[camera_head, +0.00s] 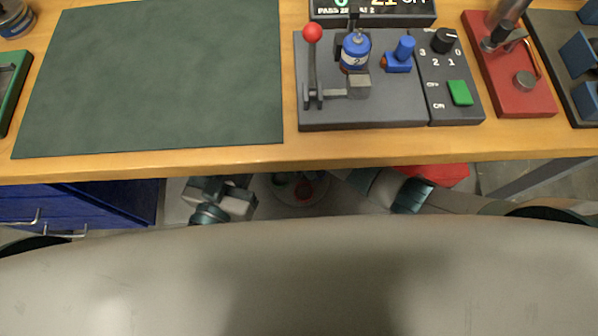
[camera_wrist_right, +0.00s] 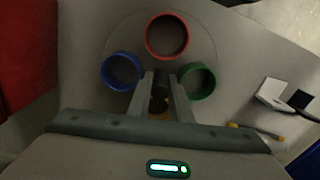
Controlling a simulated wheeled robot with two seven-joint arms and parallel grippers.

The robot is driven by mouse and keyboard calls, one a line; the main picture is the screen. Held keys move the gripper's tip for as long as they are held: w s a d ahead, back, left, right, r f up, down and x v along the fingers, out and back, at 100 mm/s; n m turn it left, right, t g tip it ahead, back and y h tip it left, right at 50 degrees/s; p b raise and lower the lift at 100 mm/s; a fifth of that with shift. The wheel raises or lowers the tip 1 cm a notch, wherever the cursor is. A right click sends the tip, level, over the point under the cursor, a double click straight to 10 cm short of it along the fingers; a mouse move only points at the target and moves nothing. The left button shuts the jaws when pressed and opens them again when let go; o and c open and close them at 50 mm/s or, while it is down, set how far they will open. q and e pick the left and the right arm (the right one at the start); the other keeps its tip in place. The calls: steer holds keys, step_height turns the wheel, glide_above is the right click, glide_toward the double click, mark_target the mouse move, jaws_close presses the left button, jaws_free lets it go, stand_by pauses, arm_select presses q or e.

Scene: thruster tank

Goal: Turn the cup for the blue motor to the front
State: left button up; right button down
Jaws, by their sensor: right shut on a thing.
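In the right wrist view, a round grey turntable (camera_wrist_right: 132,38) carries three ring-rimmed cups. The blue cup (camera_wrist_right: 122,54) is at left, the red cup (camera_wrist_right: 167,17) at the far side and the green cup (camera_wrist_right: 214,82) at right. I cannot make out anything inside them. My right gripper (camera_wrist_right: 160,86) is shut on a dark knob (camera_wrist_right: 160,76) at the turntable's middle. A blue motor (camera_head: 355,53) stands upright in the dark bench fixture.
The wooden table (camera_head: 200,160) holds a green mat (camera_head: 150,80), the dark fixture (camera_head: 390,115) with a red-knobbed lever (camera_head: 312,33), and a red stand (camera_head: 530,95). A blue drawer cabinet (camera_head: 90,205) is under the table at left. The mat is clear.

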steer(key=shift+r+m+p, duration=0.1)
steer(key=shift+m+p, duration=0.85)
steer(key=shift+m, duration=0.25)
steer(key=shift+m+p, duration=1)
steer(key=shift+m, duration=1.2)
steer(key=shift+p, duration=0.35)
steer(key=shift+m+p, duration=0.45)
steer(key=shift+m, duration=1.25)
steer(key=shift+m+p, duration=0.3)
steer(key=shift+m, duration=0.2)
